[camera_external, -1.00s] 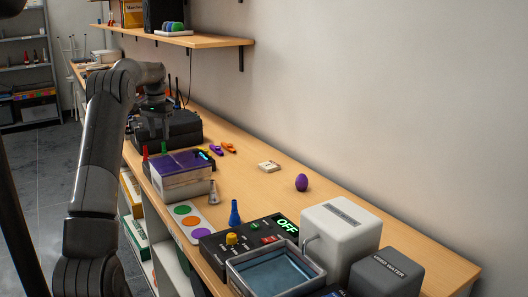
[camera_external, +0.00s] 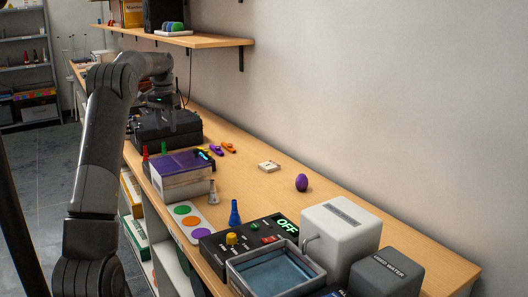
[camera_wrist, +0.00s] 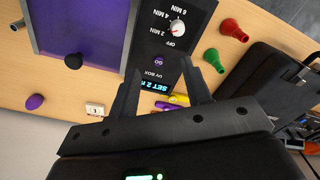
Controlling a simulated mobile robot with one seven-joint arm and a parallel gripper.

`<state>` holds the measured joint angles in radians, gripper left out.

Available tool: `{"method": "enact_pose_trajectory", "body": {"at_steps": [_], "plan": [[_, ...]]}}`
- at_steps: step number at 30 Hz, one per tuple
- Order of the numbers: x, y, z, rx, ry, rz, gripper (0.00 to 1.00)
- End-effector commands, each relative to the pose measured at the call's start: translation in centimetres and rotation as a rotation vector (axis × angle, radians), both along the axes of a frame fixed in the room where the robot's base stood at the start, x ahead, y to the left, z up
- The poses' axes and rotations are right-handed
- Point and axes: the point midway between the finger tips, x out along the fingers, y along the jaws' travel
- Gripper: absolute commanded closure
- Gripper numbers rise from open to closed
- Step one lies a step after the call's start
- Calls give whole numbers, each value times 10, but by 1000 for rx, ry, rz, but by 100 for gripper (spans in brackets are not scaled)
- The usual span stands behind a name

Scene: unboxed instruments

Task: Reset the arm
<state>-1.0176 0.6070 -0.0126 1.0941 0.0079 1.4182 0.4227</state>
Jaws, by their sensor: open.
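My arm (camera_external: 100,150) rises at the left in the external view and bends over the workbench. My gripper (camera_wrist: 161,66) is open and empty in the wrist view, its two fingers apart above the bench near the UV box's control panel (camera_wrist: 170,30). In the external view the gripper end is small and dark against the black case, so its fingers are hard to make out. The UV box (camera_external: 180,175) has a purple top and stands near the bench's front edge.
A black case (camera_external: 168,130) lies behind the UV box. Red (camera_wrist: 233,30) and green (camera_wrist: 214,60) pieces stand beside the panel. A purple egg (camera_external: 302,182) and a small white block (camera_external: 269,166) sit on the bench (camera_external: 340,210). A shelf (camera_external: 190,41) hangs above.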

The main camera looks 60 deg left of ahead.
Motion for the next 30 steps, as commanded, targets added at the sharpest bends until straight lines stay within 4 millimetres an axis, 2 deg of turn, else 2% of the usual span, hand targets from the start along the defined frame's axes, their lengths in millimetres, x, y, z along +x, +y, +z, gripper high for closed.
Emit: {"method": "enact_pose_trajectory", "body": {"at_steps": [1,6,9,14,18,23,30], "plan": [[13,-21,13,14,-10,-24,55],[45,-100,47,54,-42,-90,55],[57,-149,63,76,-66,-129,55],[64,-227,83,107,-107,-192,55],[58,-293,94,128,-148,-246,55],[41,-363,98,146,-199,-306,55],[-2,-455,90,158,-281,-399,55]]}}
